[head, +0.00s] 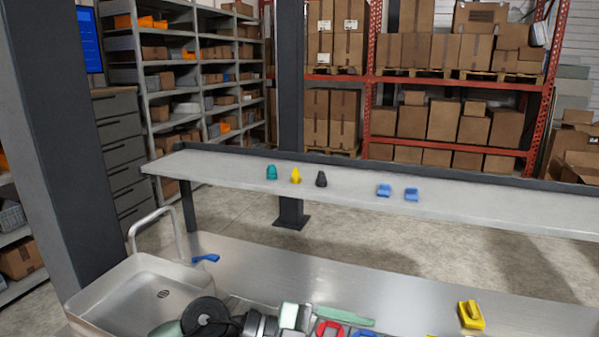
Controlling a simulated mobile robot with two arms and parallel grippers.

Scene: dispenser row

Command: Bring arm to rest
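Neither of my grippers can be made out in the head view, and no arm is clearly visible. A raised grey shelf (235,178) runs across the middle. On it stand a teal item (272,173), a yellow item (295,176) and a dark item (321,179), with two blue items (384,190) farther right. Below, on the metal worktop (400,290), lie a blue tool (206,258) by the sink and a yellow block (471,315) at the right.
A metal sink (100,292) with a looped tap (155,222) is at the lower left. A black disc (206,316) and several cluttered items fill the bottom edge, partly cut off. The worktop's middle is clear.

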